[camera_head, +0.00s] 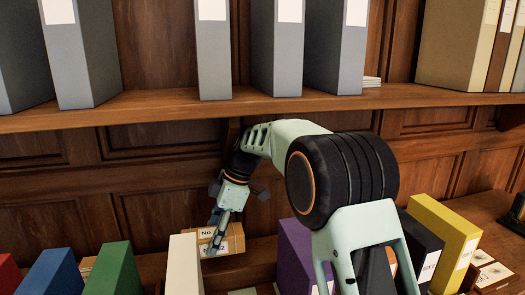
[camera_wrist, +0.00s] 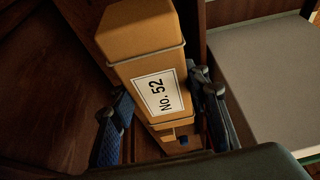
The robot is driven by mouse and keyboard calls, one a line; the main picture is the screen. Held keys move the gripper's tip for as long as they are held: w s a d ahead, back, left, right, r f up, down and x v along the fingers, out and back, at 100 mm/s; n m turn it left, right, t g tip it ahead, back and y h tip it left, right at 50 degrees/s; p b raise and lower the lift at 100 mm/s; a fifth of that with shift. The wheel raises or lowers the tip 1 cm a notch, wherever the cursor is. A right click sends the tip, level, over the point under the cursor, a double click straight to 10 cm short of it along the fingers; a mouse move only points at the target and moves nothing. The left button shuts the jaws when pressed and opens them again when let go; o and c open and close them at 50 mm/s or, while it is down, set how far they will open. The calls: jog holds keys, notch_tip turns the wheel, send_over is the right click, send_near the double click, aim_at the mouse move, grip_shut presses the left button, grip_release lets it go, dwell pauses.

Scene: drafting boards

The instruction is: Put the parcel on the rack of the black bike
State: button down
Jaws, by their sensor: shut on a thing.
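My gripper (camera_head: 214,238) reaches down to a tan box (camera_head: 232,240) on the lower shelf. In the wrist view, my gripper (camera_wrist: 160,112) has one blue-padded finger on each side of a tan box (camera_wrist: 140,45) with a white "No. 52" label, and is shut on it. Another tan piece (camera_wrist: 165,134) shows just beneath the label end; I cannot tell whether it is a separate box. Nothing in either view is clearly a parcel, and no bike or rack shows.
Grey binders (camera_head: 215,50) stand on the upper wooden shelf (camera_head: 150,108), above my gripper. A cream binder (camera_head: 184,265) stands close left of the box, a purple one (camera_head: 294,258) to its right. A yellow binder (camera_head: 445,240) stands farther right. Wood panelling (camera_head: 150,215) lies behind.

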aim_at(224, 243)
notch_tip(224, 243, down, 9)
jog(key=shift+r, duration=0.15)
jog(key=v, duration=0.5)
jog(key=shift+w+d+r, duration=0.1)
jog(key=shift+d+r, duration=0.05)
jog(key=shift+d, duration=0.05)
jog(key=shift+d+r, duration=0.25)
jog(key=shift+r, duration=0.45)
